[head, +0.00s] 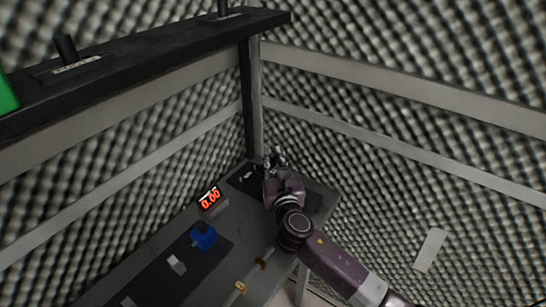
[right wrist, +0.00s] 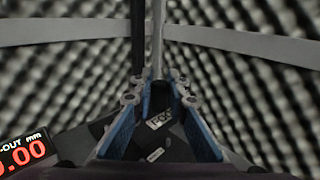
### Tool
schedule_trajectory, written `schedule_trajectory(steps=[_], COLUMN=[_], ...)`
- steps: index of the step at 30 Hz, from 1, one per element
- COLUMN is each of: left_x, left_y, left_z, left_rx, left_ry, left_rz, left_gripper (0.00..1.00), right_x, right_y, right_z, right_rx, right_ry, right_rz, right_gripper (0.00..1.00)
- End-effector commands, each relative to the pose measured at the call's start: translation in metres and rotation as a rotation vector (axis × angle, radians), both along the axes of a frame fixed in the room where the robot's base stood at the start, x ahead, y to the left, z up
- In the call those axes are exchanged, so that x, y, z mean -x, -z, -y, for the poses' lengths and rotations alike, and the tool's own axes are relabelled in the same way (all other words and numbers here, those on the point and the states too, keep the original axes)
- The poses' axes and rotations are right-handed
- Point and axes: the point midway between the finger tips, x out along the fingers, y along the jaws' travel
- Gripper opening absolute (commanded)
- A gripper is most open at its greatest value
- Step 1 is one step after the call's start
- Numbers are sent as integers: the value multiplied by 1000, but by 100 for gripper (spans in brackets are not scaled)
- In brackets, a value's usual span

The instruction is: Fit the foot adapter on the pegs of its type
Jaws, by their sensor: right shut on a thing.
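My right gripper (head: 274,153) is above the far corner of the grey table in the head view. In the right wrist view its blue-padded fingers (right wrist: 160,88) are shut on a dark piece with a white label, likely the foot adapter (right wrist: 161,119); the label's letters are hard to read. The piece is mostly hidden by the fingers, and I cannot make it out in the head view. Black pegs stand on the dark shelf, one at left (head: 66,47) on a labelled base and one farther back (head: 222,8). My left gripper is not in view.
A red-digit display (head: 211,200) stands on the table, left of my right gripper. A blue block (head: 203,237) and pale tags (head: 176,264) lie nearer. A post (head: 250,100) rises behind the gripper. A green object (head: 6,96) shows at the left edge. Foam walls surround the table.

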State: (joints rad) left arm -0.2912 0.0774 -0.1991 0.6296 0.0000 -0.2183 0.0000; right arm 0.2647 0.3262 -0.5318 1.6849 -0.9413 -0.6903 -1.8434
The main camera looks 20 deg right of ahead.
Motion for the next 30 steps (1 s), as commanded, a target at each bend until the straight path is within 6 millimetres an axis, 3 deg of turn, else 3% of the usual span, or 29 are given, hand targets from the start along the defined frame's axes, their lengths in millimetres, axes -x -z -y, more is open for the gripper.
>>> schedule_trajectory(steps=[9, 24, 30], left_x=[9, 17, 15], left_y=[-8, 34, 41], left_z=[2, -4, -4], left_rx=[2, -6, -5], left_ry=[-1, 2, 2], left_rz=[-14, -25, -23], left_gripper=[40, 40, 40], right_x=[1, 1, 1], right_y=[-4, 47, 56], right_z=[0, 0, 0], right_rx=[1, 0, 1], right_ry=[-1, -1, -1], right_rz=[-1, 0, 0], right_gripper=[0, 0, 0])
